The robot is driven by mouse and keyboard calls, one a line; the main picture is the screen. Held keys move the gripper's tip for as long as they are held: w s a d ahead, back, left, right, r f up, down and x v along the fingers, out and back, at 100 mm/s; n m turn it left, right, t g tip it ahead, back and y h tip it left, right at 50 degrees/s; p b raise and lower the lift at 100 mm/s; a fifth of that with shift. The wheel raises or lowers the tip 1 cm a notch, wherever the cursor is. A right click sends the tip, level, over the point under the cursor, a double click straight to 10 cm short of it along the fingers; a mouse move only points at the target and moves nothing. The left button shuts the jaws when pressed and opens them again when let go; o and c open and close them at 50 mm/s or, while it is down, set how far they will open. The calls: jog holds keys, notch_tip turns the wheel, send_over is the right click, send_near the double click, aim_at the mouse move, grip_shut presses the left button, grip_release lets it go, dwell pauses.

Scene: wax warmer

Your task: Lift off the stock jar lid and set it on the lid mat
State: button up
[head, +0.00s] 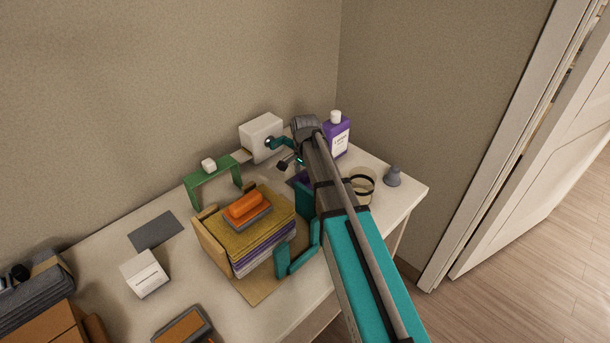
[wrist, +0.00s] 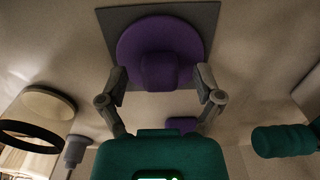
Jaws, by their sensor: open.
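The purple stock jar lid (wrist: 135,48), round with a raised knob (wrist: 160,72), lies on the dark grey lid mat (wrist: 207,22) in the wrist view. My gripper (wrist: 160,82) is open, its two fingers apart on either side of the knob, with nothing clearly clamped. I cannot tell whether either finger touches the knob. The stock jar, a cream jar with a black band (wrist: 30,136), stands uncovered to the left; it also shows in the head view (head: 361,186), partly behind my arm. My arm hides most of the lid and mat in the head view.
A purple bottle (head: 337,138), a white box-shaped device (head: 261,137) and a grey cone (head: 392,178) stand nearby. A green stand (head: 212,175) is behind. The table's right edge is close.

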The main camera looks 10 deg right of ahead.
jog(key=shift+r+p, duration=0.25)
jog(key=shift+p, duration=0.05)
jog(key=shift+r+p, duration=3.5)
jog(key=shift+r, duration=0.05)
jog(key=shift+r+p, duration=0.3)
